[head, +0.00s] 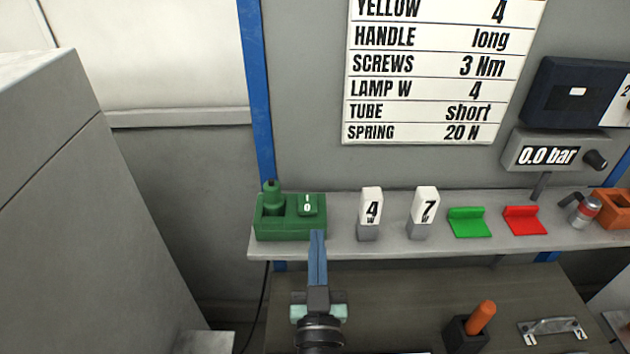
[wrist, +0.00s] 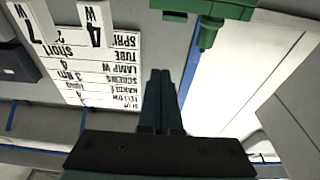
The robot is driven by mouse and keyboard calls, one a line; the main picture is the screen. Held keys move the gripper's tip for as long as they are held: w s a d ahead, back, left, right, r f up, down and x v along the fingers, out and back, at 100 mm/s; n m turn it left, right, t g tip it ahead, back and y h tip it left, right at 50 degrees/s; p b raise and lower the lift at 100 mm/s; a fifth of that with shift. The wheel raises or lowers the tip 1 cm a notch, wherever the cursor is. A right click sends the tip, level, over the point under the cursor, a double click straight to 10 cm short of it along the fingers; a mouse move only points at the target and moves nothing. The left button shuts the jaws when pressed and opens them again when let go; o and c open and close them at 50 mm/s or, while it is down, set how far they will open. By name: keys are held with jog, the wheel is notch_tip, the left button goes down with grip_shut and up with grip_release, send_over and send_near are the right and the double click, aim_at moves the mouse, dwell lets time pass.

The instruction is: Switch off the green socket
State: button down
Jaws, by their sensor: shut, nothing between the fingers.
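The green socket (head: 290,230) stands at the left end of the grey shelf. A green plug-like piece (head: 271,200) sits in its left part. On its right part is a green switch (head: 307,204) marked "I" and "0"; which way it is tipped is too small to tell. My gripper (head: 317,236) is shut and empty, its blue fingertips just in front of the socket's lower right corner, below the switch. I cannot tell whether they touch it. In the wrist view, the picture is upside down; the socket (wrist: 205,8) is partly cut off at the top, beyond my fingertips (wrist: 160,72).
On the shelf (head: 340,240), right of the socket, stand two white blocks marked 4 (head: 371,207) and 7 (head: 425,206), then a green holder (head: 469,222) and a red holder (head: 524,220). A blue post (head: 256,90) rises behind. An orange handle (head: 482,315) stands below.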

jog(key=shift+s+a+f, duration=0.1)
jog(key=shift+s+f, duration=0.1)
jog(key=shift+f, duration=0.15)
jog(key=shift+s, duration=0.1)
jog(key=shift+r, duration=0.1)
jog(key=r+b, duration=0.2)
jog(key=b, duration=0.2)
send_over(315, 218)
jog(key=v, duration=0.2)
jog(key=shift+f, duration=0.85)
jog(key=shift+s+f, duration=0.2)
jog(key=shift+f, duration=0.8)
